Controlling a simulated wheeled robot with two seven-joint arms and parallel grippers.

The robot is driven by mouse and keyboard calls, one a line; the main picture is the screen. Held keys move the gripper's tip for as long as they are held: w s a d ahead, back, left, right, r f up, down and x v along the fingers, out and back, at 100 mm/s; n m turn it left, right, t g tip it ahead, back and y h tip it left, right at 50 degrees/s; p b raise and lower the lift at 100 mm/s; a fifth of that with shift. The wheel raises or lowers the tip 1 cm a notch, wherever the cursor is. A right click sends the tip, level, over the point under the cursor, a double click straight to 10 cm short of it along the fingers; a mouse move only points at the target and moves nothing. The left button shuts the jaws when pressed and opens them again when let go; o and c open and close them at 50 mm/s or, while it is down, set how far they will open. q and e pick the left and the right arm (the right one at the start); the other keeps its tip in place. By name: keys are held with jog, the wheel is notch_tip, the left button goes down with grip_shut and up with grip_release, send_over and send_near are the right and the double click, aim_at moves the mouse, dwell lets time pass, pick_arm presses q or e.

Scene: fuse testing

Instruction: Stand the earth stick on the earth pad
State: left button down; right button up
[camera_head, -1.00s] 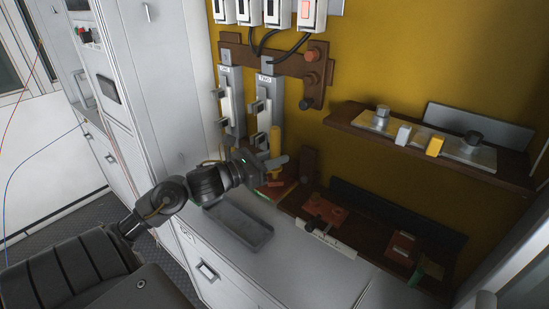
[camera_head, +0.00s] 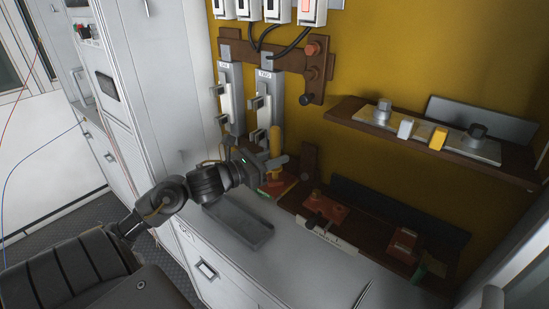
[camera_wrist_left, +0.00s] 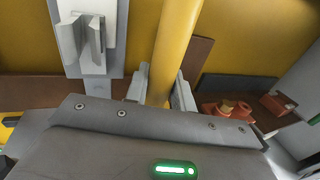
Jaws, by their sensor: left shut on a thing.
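My left gripper (camera_head: 277,160) is shut on the earth stick (camera_head: 274,139), a yellow rod that stands about upright at the left end of the bench. In the left wrist view the stick (camera_wrist_left: 174,45) rises between the two grey fingers (camera_wrist_left: 161,92) of the gripper. Its lower end is hidden behind the gripper body. A reddish pad with a green edge (camera_head: 279,187) lies just below the gripper, partly covered by it; I cannot tell whether the stick touches it. My right gripper is not in view.
Two tall switch units (camera_head: 266,105) hang on the yellow wall behind the gripper. A grey open tray (camera_head: 250,235) lies in front. An orange block (camera_head: 325,211) sits on the brown base to the right. A brown shelf (camera_head: 357,122) juts out at upper right.

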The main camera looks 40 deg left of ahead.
pick_arm(q)
jog(key=shift+r, duration=0.1)
jog(key=c, duration=0.9)
grip_release()
jog(key=shift+o, duration=0.2)
jog(key=shift+s, duration=0.2)
jog(key=shift+s+a+f+b, duration=0.15)
jog(key=shift+s+b, duration=0.15)
jog(key=shift+s, duration=0.1)
jog(key=shift+s+a+f+b, duration=0.1)
jog(key=shift+s+b, duration=0.2)
jog(key=shift+s, duration=0.1)
jog(key=shift+b+v, duration=0.7)
jog(key=shift+v, duration=1.3)
jog(key=shift+r, duration=0.15)
